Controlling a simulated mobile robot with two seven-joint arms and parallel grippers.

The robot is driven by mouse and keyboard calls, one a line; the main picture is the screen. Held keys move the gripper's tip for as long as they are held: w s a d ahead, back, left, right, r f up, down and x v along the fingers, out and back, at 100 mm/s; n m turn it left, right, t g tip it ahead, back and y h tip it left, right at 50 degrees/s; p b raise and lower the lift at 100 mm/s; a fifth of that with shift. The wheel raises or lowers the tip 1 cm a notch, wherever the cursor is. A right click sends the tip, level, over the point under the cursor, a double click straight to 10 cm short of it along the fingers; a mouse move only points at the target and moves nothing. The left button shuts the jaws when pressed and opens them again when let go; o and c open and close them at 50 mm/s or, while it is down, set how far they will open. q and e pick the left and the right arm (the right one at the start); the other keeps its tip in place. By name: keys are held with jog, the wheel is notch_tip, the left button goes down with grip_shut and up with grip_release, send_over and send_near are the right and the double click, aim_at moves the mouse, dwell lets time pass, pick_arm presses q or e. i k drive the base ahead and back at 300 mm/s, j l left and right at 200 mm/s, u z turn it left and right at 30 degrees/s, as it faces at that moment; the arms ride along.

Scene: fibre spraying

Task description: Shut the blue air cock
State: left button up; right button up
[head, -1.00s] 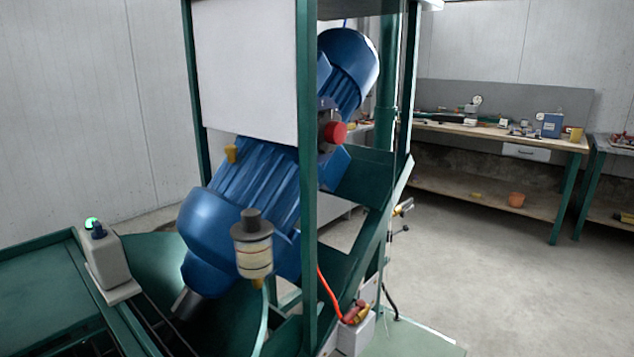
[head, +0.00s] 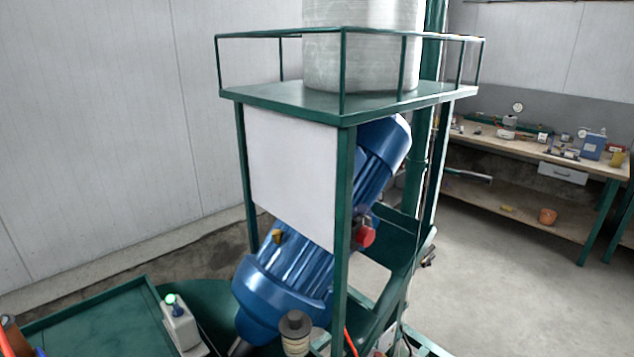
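I cannot make out the blue air cock for certain. A small blue piece (head: 39,351) is cut off by the bottom edge at the far left, beside an orange-red strip (head: 12,338); I cannot tell what it is. A large blue ribbed motor-like body (head: 282,283) leans inside the green frame (head: 343,220), with a red knob (head: 365,237) on its side. Neither of my grippers is in view.
A grey box with a green-lit button (head: 178,322) stands at the edge of a green tray (head: 95,318). A pale drum (head: 362,50) sits on the railed top platform. A workbench (head: 530,152) stands at the back right. The floor before it is clear.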

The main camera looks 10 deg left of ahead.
aim_at(178, 311)
jog(key=i+l+u, duration=0.6)
jog(key=i, duration=0.2)
